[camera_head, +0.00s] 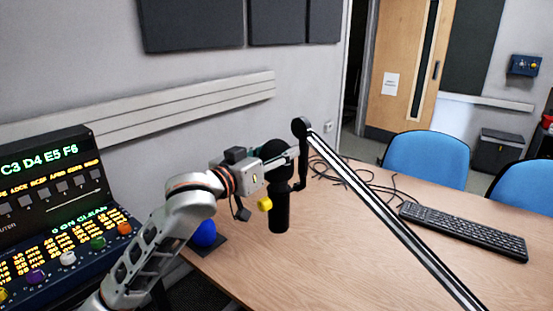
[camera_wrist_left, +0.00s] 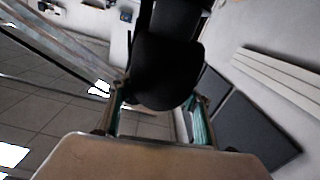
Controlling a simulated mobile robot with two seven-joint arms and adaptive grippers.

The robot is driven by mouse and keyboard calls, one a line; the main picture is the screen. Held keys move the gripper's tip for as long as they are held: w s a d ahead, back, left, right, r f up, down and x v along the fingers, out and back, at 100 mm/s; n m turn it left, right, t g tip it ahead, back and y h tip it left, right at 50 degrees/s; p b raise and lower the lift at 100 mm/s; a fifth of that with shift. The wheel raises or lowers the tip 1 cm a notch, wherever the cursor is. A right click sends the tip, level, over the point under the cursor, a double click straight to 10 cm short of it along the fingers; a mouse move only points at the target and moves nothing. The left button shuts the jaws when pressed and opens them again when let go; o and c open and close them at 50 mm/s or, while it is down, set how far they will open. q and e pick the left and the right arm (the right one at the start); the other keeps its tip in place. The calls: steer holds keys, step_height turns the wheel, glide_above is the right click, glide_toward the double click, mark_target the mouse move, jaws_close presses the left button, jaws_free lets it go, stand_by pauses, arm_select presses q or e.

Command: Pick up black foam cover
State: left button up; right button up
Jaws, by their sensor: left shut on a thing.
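The black foam cover (camera_head: 273,149) is the dark rounded top of a black microphone (camera_head: 279,212) hanging upright over the desk. My left gripper (camera_head: 285,158) reaches in from the left at the height of the foam and is shut on it. In the left wrist view the foam cover (camera_wrist_left: 165,72) fills the middle, with the fingers of my left gripper (camera_wrist_left: 158,103) on either side of it. The fingers partly hide the foam in the head view. I cannot tell whether the foam is still seated on the microphone. My right gripper is not in view.
A striped boom arm (camera_head: 388,220) crosses right of the microphone. A console (camera_head: 60,220) stands at the left. A keyboard (camera_head: 463,230) and loose cables (camera_head: 352,178) lie on the wooden desk (camera_head: 350,265). Blue chairs (camera_head: 425,158) stand behind. The front desk surface is clear.

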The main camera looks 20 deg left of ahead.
arm_select(q)
step_height(320, 180, up, 27)
steer(key=p, duration=1)
steer(key=shift+f+p, duration=0.2)
steer(key=shift+p, duration=0.15)
stand_by(1.1)
steer(key=shift+s, duration=0.15)
stand_by(0.5)
